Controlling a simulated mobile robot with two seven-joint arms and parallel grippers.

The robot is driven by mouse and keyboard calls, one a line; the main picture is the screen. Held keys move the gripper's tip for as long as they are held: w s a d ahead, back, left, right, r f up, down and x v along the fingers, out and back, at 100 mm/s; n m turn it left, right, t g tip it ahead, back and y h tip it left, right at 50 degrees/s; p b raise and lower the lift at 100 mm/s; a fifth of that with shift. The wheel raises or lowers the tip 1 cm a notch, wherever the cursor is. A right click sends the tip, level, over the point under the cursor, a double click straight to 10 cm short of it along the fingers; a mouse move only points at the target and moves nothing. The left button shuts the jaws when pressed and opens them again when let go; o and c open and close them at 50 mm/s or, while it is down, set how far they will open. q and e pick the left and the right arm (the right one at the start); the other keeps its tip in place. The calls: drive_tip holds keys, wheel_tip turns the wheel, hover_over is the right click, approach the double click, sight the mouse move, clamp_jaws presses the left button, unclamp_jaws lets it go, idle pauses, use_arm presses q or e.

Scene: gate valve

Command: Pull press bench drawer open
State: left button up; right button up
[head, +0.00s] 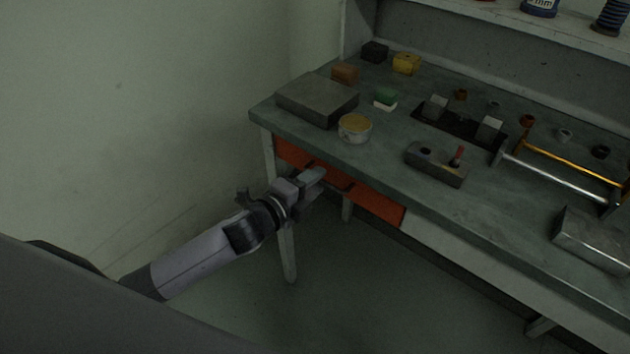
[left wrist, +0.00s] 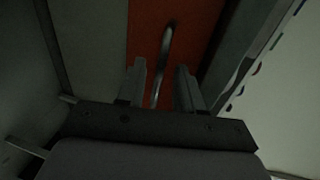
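The press bench (head: 480,240) has an orange-red drawer (head: 383,205) under the left part of its top, and its front looks flush with the bench edge. A dark bar handle (head: 338,182) is on the drawer front. My left gripper (head: 318,176) is in front of the drawer at the handle and covers part of it. In the left wrist view the gripper (left wrist: 160,85) is open, with one finger on each side of the curved handle (left wrist: 164,50). The drawer front (left wrist: 190,35) fills the space behind it. Contact with the handle cannot be told. My right gripper is not in view.
The bench top holds a grey plate block (head: 317,98), a round tin (head: 355,128), a dark block with holes (head: 436,163) and a metal box (head: 592,240). A bench leg (head: 287,252) stands just below my left gripper. The floor in front is clear.

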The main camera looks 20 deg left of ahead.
use_arm(q)
drive_tip(key=shift+w+d, duration=0.15)
drive_tip(key=shift+w, duration=0.2)
drive_tip(key=shift+c, duration=0.4)
drive_tip(key=shift+f, duration=0.1)
clamp_jaws()
idle(0.8)
